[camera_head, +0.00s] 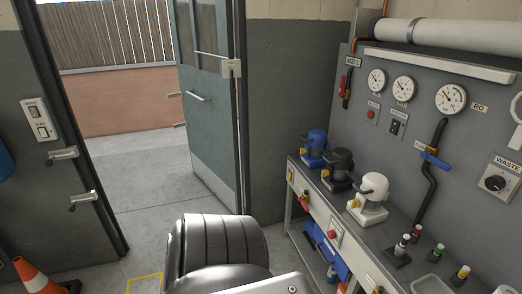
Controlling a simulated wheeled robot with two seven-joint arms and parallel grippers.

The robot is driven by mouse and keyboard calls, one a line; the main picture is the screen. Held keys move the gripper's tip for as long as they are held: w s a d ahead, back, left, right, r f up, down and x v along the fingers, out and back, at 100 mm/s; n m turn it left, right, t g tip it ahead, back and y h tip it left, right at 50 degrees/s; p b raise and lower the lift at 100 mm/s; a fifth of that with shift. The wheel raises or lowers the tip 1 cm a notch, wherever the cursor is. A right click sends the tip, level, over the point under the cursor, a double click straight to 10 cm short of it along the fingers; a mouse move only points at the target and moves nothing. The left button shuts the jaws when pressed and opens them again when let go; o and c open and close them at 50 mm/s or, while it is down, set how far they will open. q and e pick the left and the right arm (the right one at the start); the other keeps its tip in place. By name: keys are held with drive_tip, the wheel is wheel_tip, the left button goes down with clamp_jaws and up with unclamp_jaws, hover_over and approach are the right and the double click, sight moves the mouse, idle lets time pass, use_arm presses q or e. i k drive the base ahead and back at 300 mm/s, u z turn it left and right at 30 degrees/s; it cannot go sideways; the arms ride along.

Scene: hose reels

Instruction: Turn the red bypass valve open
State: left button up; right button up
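No part that I can see is clearly readable as the bypass valve. A small red-handled fitting (346,88) on a dark pipe hangs at the left end of the grey wall panel, under a small label. Another red fitting (305,201) and a red round knob (332,234) sit on the front of the bench. A blue lever (435,158) crosses a black pipe on the panel. Neither of my grippers shows. A large grey rounded arm link of mine fills the bottom middle and hides the floor and part of the bench front.
The bench (380,232) carries blue, black and white machines (374,186) and several small bottles. Gauges (451,98) and a WASTE dial (495,183) are on the panel. A green door (208,110) stands open. An orange cone (36,277) stands lower left. Floor by the doorway is clear.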

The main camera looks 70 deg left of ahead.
sight(299, 198)
drive_tip(key=u, duration=2.5)
drive_tip(key=k, duration=0.6)
drive_tip(key=u, duration=0.55)
drive_tip(key=i, duration=0.5)
drive_tip(key=z, duration=0.8)
drive_tip(key=i, duration=1)
drive_tip(key=z, duration=1.2)
drive_tip(key=i, duration=0.3)
drive_tip(key=z, duration=0.4)
